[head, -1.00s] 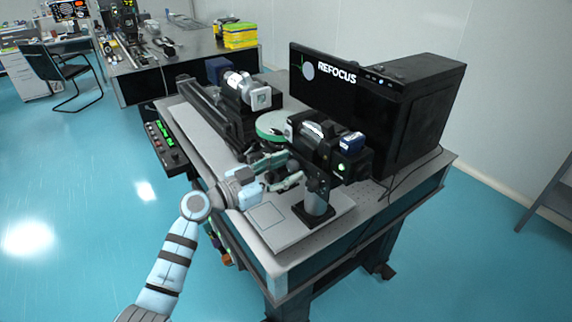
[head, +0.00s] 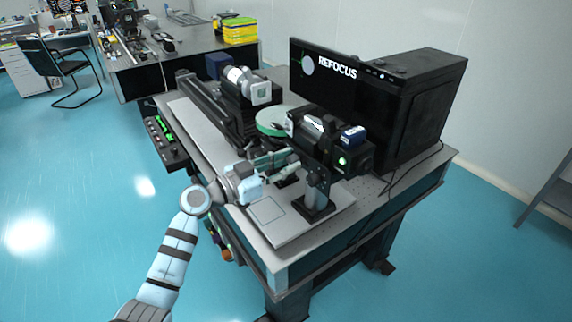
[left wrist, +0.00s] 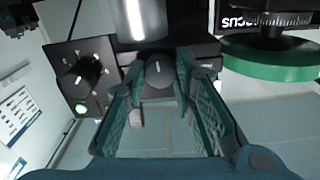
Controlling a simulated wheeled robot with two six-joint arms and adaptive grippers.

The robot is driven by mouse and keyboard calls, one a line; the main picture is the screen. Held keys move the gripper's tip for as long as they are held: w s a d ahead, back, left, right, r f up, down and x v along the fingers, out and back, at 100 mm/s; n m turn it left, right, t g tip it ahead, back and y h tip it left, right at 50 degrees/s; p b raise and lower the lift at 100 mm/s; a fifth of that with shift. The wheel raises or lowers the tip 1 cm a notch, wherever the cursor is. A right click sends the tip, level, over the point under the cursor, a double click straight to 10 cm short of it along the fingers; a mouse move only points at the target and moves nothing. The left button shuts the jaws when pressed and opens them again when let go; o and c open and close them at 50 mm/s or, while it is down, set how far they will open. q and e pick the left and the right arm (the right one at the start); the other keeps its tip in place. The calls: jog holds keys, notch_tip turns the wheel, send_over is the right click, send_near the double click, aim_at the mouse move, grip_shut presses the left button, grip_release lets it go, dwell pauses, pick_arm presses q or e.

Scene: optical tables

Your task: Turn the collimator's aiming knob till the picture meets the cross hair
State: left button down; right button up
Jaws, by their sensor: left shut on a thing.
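The collimator (head: 350,140) is a black unit with a green light on a post at the table's front. My left gripper (head: 288,156) reaches to its near side from the left. In the left wrist view my left gripper (left wrist: 159,76) is shut on a round dark knob (left wrist: 158,70) with a pale pointer mark, between the fingertips. In the head view the knob is hidden. The black screen (head: 340,90) reads REFOCUS. Its pale round picture (head: 308,66) lies against a thin green cross hair, a little below and right of its centre. My right gripper is not in view.
A second knob (left wrist: 82,76) with a white pointer sits on a panel beside the held one, above a green light. A green disc (head: 270,122) is close behind the gripper. A pale board (head: 268,212) lies below it. A control box (head: 166,143) hangs at the table's left edge.

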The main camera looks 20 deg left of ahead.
pick_arm(q)
jog(key=n+b, duration=0.1)
jog(key=n, duration=0.2)
jog(key=shift+n, duration=2.3)
jog(key=c, duration=1.3)
grip_release()
jog(key=v, duration=1.2)
jog(key=shift+s, duration=0.1)
